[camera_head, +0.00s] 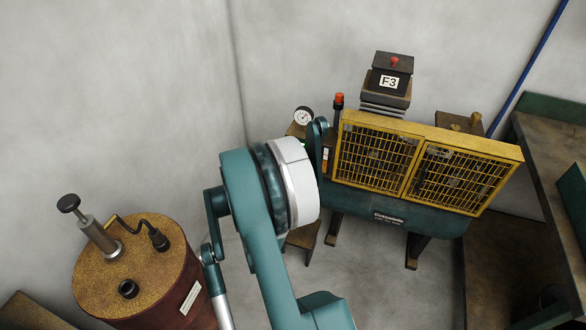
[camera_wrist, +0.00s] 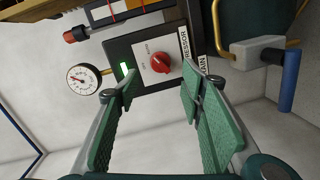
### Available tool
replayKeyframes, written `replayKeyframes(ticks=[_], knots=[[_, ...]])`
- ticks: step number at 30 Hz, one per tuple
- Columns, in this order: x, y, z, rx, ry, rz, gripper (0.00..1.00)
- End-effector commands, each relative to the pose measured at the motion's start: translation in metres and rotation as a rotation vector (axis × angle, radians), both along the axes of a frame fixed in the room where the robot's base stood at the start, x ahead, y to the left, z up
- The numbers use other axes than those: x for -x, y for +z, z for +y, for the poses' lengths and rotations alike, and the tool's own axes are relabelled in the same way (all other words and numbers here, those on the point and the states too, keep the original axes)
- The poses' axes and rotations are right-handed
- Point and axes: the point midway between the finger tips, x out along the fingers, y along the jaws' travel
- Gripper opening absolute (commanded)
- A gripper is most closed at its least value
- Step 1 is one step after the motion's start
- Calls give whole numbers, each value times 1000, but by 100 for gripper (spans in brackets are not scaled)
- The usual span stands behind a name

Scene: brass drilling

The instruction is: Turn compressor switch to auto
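The compressor switch is a red round knob (camera_wrist: 160,62) on a pale plate of a dark control box (camera_wrist: 117,49) in the wrist view. Small lettering beside the knob is too small to read surely, and its setting cannot be told. My gripper (camera_wrist: 160,84) is open, with its two green-padded fingers apart. The knob shows beyond the fingertips, between their lines, and nothing is held. In the head view my arm hides the switch and most of my gripper.
A pressure gauge (camera_wrist: 82,77) sits left of the box, beside a green light (camera_wrist: 125,69). A blue-handled lever (camera_wrist: 287,93) is at the right. In the head view, a brown drum (camera_head: 150,262) stands left and a bench (camera_head: 547,150) right.

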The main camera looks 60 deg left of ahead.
Motion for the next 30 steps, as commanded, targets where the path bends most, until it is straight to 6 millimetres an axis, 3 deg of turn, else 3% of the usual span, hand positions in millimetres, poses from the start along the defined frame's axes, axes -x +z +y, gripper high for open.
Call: replayKeyframes(ticks=[10,30], knots=[[27,4,-24,0,1,0,39],[29,4,-26,1,0,-1,39]])
